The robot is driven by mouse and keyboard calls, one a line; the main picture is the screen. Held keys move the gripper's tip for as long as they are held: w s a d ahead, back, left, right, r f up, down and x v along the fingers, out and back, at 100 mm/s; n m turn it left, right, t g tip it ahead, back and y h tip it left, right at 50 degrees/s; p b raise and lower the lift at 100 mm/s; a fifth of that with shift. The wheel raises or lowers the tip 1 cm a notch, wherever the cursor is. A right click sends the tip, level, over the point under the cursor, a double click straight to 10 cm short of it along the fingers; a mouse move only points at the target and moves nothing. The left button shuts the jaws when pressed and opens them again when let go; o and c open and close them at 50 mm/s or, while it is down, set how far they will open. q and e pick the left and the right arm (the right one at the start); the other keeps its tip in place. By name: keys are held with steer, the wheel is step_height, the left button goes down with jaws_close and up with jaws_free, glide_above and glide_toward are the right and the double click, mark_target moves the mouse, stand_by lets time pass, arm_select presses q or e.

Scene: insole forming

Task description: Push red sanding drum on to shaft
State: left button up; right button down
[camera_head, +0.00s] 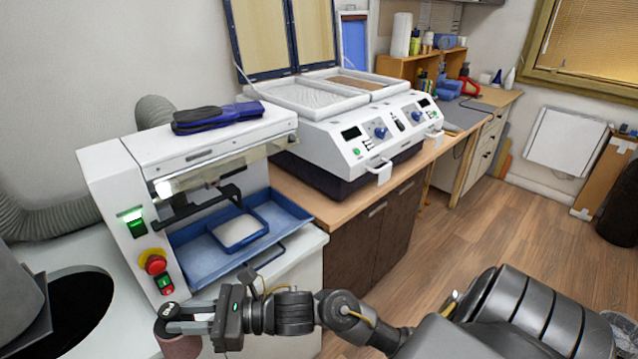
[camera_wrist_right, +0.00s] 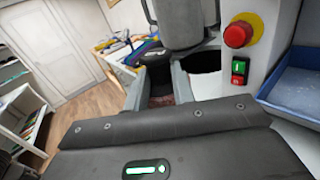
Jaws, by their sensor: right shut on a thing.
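The red sanding drum (camera_head: 178,346) looks dull reddish-brown and shows at the bottom left of the head view, just below the fingers. My right gripper (camera_head: 184,320) is shut on it, beside the front corner of the white sanding machine (camera_head: 110,190). In the right wrist view a small reddish-brown part of the drum (camera_wrist_right: 161,100) shows between the two fingers. The rest is hidden by the gripper. I cannot make out the shaft in either view. My left gripper is in neither view.
A red stop button (camera_head: 155,264) and switch sit close to the right gripper. A two-bed heating machine (camera_head: 350,135) stands behind.

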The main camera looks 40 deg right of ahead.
steer(key=w+d+r+m+t+h, duration=0.2)
steer(key=d+m+t+h, duration=0.2)
steer(key=d+m, duration=0.5)
steer(key=w+d+r+m+t+h, duration=0.1)
steer(key=d+r+m+t+h, duration=0.2)
steer(key=d, duration=1.2)
steer(key=w+d+r+m+t+h, duration=0.2)
steer(key=d+m+t+h, duration=0.4)
steer(key=d+m, duration=0.6)
steer(key=r+m+h, duration=0.1)
steer(key=m, duration=0.2)
steer(key=shift+w+d+m+h, duration=0.3)
steer(key=shift+d+h, duration=0.05)
steer(key=shift+h, duration=0.05)
steer(key=shift+w, duration=0.1)
